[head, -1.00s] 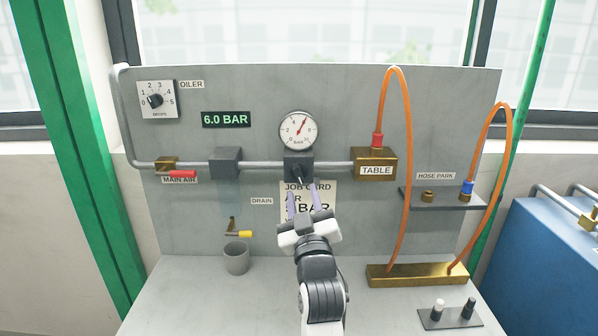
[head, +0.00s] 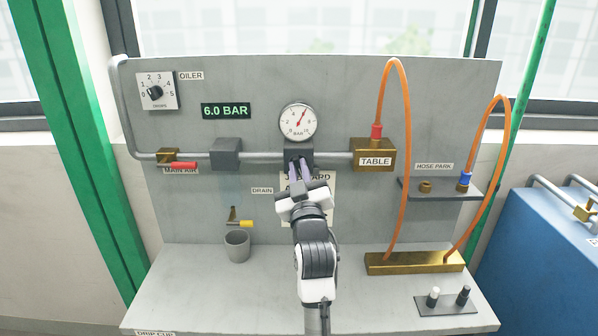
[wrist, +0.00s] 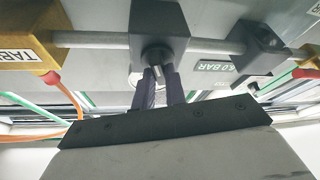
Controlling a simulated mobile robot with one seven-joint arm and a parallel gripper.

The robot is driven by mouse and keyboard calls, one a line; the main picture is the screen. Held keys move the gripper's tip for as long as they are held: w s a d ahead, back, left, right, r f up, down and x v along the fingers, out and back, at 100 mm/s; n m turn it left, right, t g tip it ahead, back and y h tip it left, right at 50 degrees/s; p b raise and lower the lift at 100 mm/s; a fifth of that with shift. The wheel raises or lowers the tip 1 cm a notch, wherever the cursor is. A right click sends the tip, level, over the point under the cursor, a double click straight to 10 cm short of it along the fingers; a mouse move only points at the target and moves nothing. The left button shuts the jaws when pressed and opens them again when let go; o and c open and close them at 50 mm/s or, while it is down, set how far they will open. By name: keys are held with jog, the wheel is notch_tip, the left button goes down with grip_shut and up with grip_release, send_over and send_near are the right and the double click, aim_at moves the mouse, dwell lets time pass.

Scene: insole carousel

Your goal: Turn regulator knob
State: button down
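The regulator (head: 299,146) is a dark block on the pipe under the round pressure gauge (head: 297,122). The gauge needle points up and right, and a green display (head: 226,111) reads 6.0 BAR. The regulator knob (wrist: 157,55) is a dark round piece on the block's face in the wrist view; my fingers mostly hide it in the head view. My gripper (head: 300,167) reaches up to it.
Left on the panel are the oiler dial (head: 156,92), the red-handled main air valve (head: 180,164) and the drain valve (head: 240,222) above a grey cup (head: 237,245). Right are the brass TABLE block (head: 374,154), orange hoses (head: 408,130) and the hose park shelf (head: 440,191).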

jog(key=shift+f+n+b, duration=0.1)
jog(key=shift+n+b, duration=0.2)
jog(key=shift+b, duration=0.2)
jog(key=n+y+b, duration=0.2)
jog(key=n+b, duration=0.1)
jog(key=shift+d+f+g+b, duration=0.1)
jog(key=shift+f+g+b, duration=0.05)
jog(key=shift+g+b, duration=0.25)
jog(key=n+b, duration=0.1)
jog(key=n, duration=0.1)
jog(key=n+g+y+b, duration=0.1)
jog(key=n+b, duration=0.1)
jog(key=n+g+b, duration=0.1)
jog(key=n, duration=0.1)
jog(key=shift+r+y, duration=0.25)
jog(key=shift+y, duration=0.05)
jog(key=shift+n, duration=0.4)
jog(key=c, duration=1.4)
grip_release()
jog(key=shift+c, duration=0.2)
jog(key=shift+s+b, duration=0.1)
jog(key=shift+b, duration=0.2)
jog(key=b+v, duration=0.3)
jog(key=v, duration=1)
jog(key=shift+s+d, duration=0.25)
jog(key=shift+s, duration=0.1)
